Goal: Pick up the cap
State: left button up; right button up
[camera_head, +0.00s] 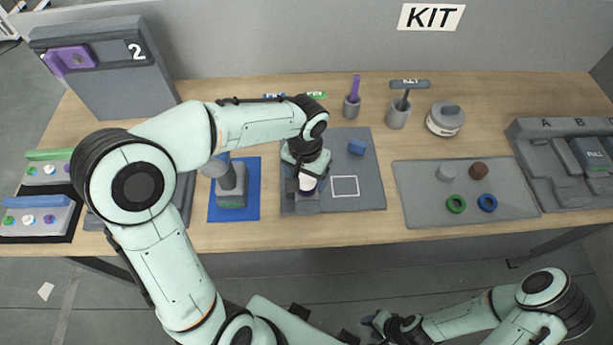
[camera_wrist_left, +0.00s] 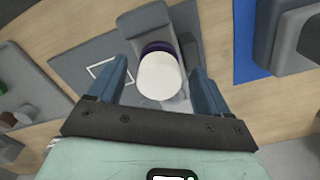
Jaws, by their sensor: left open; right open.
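A white round-topped piece, which looks like the cap (camera_head: 307,183), sits on a grey block on the grey mat (camera_head: 371,186). In the left wrist view the white cap (camera_wrist_left: 160,76) has a dark purple band behind it. My left gripper (camera_head: 305,172) is over it, and in the wrist view the open blue fingers (camera_wrist_left: 158,84) stand on either side of it with gaps. The left wrist hides part of the piece in the head view. My right gripper (camera_head: 378,325) is low in front of the table, away from the objects.
A grey tray (camera_head: 414,208) with small rings and round pieces is to the right. A blue mat (camera_head: 250,190) with a grey device is close on the left. Cups and a jar (camera_head: 445,119) stand behind.

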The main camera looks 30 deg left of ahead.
aim_at(306, 177)
pick_arm(q)
jog(key=c, duration=1.2)
jog(key=shift+r, duration=0.1)
jog(key=shift+r+p, duration=1.55)
jog(key=shift+r, duration=8.55)
pick_arm(e)
jog(key=shift+t, duration=0.3)
jog(key=shift+w+r, duration=2)
jog(key=shift+r, duration=0.05)
